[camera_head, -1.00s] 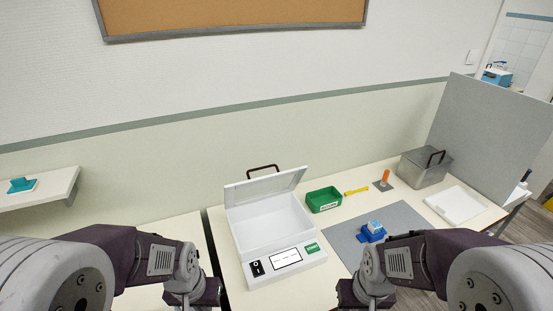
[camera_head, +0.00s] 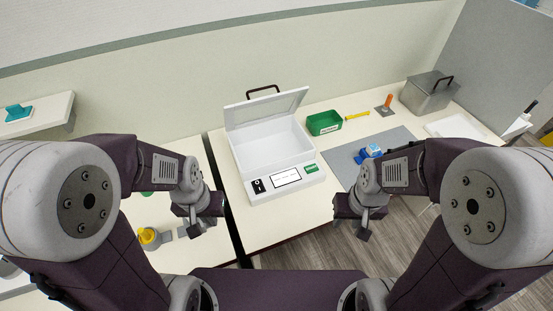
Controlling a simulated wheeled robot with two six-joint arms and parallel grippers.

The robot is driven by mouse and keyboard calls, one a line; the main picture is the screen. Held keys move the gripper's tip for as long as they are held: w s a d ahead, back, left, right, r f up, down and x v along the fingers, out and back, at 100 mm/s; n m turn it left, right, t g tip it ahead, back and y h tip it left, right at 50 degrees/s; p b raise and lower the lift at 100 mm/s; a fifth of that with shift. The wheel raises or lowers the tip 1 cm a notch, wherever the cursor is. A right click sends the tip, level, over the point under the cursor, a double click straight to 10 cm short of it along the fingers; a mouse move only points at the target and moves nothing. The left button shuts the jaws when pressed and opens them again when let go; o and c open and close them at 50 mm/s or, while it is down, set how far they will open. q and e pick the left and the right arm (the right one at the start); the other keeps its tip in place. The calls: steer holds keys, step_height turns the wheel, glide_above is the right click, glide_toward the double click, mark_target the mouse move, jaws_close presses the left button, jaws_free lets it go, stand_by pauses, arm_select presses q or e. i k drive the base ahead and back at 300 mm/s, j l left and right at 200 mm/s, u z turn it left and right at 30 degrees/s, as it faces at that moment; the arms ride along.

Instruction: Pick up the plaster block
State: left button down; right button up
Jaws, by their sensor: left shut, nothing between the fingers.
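A small pale block (camera_head: 374,149), which looks like the plaster block, sits in a blue holder (camera_head: 363,157) on the grey mat (camera_head: 345,158) at the right. My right arm partly covers the mat near it. My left gripper (camera_head: 196,231) is shut and empty over the left table, far from the block. My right gripper (camera_head: 363,234) hangs in front of the right counter's edge, nearer the camera than the block and apart from it. Its fingers are too small and dark to tell whether they are open.
A white case (camera_head: 265,150) with a raised lid stands mid-counter. Behind the mat are a green bin (camera_head: 323,122), a yellow object (camera_head: 357,115), an orange-handled tool (camera_head: 388,103) and a metal box (camera_head: 428,94). A yellow item (camera_head: 148,236) lies on the left table. A dark gap separates the tables.

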mark_target(372, 150)
steer(key=z, duration=1)
steer(key=i+l+u, duration=0.15)
steer(key=i, duration=0.2)
steer(key=i+l+u, duration=0.1)
steer(key=i+l, duration=0.2)
steer(key=i, duration=0.05)
